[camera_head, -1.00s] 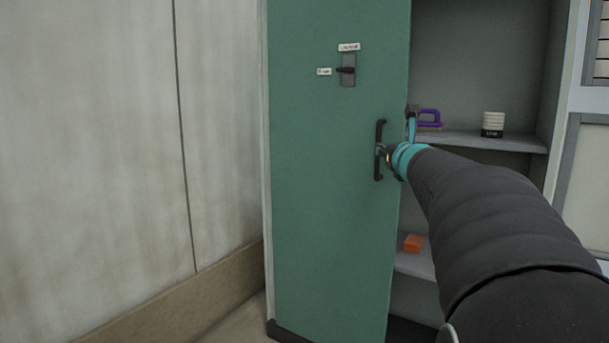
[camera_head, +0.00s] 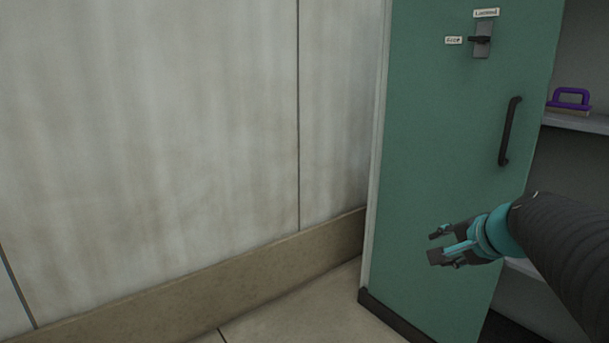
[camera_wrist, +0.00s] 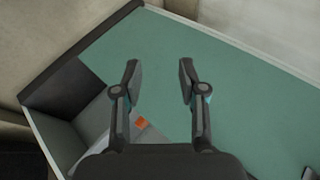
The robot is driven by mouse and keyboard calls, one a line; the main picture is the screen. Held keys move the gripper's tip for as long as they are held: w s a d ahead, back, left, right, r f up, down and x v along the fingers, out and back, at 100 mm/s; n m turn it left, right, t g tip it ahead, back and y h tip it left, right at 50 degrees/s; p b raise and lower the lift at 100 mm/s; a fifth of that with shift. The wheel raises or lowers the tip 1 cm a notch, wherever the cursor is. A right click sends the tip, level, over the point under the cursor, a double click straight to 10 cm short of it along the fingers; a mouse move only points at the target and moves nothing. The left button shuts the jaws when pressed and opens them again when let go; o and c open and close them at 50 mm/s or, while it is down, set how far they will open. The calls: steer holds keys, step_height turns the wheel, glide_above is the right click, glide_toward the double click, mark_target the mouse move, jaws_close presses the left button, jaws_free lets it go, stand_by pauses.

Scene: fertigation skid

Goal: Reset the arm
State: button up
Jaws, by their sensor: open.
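My gripper (camera_head: 437,245) is open and empty in the head view, in front of the lower part of the green cabinet door (camera_head: 450,130). It is apart from the black door handle (camera_head: 510,131), which is higher and to the right. In the wrist view my gripper (camera_wrist: 160,80) shows two spread fingers with nothing between them, and the green door (camera_wrist: 245,95) lies beyond them. The door stands open, with shelves visible to its right. My arm hides part of the lower cabinet.
A small latch (camera_head: 481,40) with white labels is high on the door. A purple-handled item (camera_head: 571,98) sits on a shelf (camera_head: 585,121). An orange block (camera_wrist: 141,123) shows in the wrist view. A pale wall (camera_head: 150,120) is at left, with bare floor (camera_head: 300,305) below.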

steer(key=s+a+f+n+g+p, duration=0.1)
steer(key=s+a+n+p, duration=0.1)
steer(key=s, duration=0.5)
steer(key=s+a+n+g+h+p, duration=0.1)
steer(key=s+a+n+p, duration=0.1)
steer(key=s+a+n, duration=0.3)
steer(key=s+a+f+n+g+p, duration=0.1)
steer(key=s+a+n+g+p, duration=0.1)
steer(key=s+a+n, duration=0.2)
steer(key=s+n, duration=0.2)
steer(key=s, duration=0.2)
steer(key=shift+s+f+n+h, duration=0.3)
steer(key=shift+f+h, duration=0.05)
steer(key=shift+h, duration=0.05)
